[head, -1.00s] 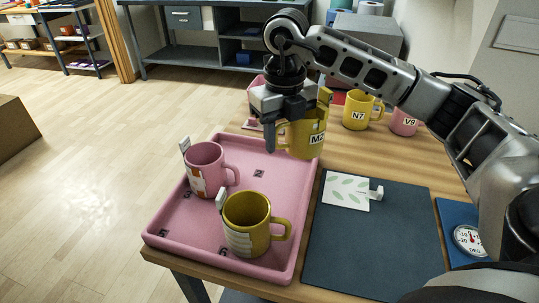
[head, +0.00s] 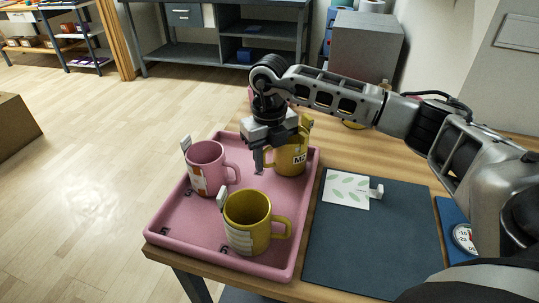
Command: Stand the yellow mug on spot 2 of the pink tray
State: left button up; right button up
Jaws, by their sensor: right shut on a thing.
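My right gripper (head: 268,157) is shut on a yellow mug (head: 292,158) labelled M2, at its handle side. The mug is upright over the back right part of the pink tray (head: 165,240). Its base is close to the tray floor; I cannot tell whether it touches. Part of the mug is hidden by the gripper. My left gripper is not in view.
A pink mug (head: 207,166) stands at the tray's left, and another yellow mug (head: 247,222) at its front. Each has a white tag. A dark mat (head: 370,240) with a leaf-pattern card (head: 346,189) lies right of the tray. A grey box (head: 365,50) stands behind.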

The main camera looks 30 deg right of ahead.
jog(key=o, duration=1.2)
jog(key=shift+f, duration=0.1)
jog(key=shift+r, duration=0.7)
notch_tip(320, 180, up, 10)
jog(key=shift+f, duration=0.15)
jog(key=shift+r, duration=0.6)
jog(key=shift+r, duration=0.1)
